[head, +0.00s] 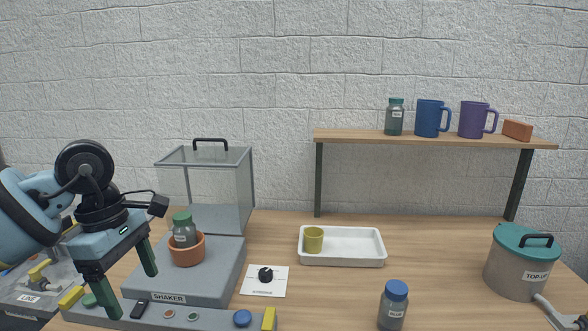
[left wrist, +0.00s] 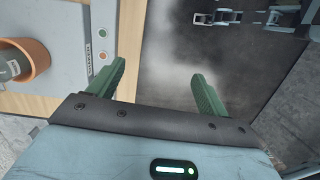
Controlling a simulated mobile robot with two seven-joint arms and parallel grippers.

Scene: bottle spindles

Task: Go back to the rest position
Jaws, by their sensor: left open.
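My left gripper (head: 131,289) hangs at the left of the head view, in front of the grey shaker (head: 215,275). Its two green fingers point down and are spread apart with nothing between them. In the left wrist view the open fingers (left wrist: 159,78) show over a dark floor area beside the shaker's edge. A green-capped bottle (head: 184,232) stands in an orange cup (head: 187,254) on the shaker, apart from the gripper. The orange cup also shows at the left of the left wrist view (left wrist: 36,56). My right gripper is in neither view.
A clear box (head: 222,185) with a black handle stands behind the shaker. A white tray (head: 355,261) holds a yellow cup (head: 314,239). A blue-capped bottle (head: 393,305) stands at the front, and a teal-lidded pot (head: 517,270) at right. A shelf (head: 430,140) holds mugs.

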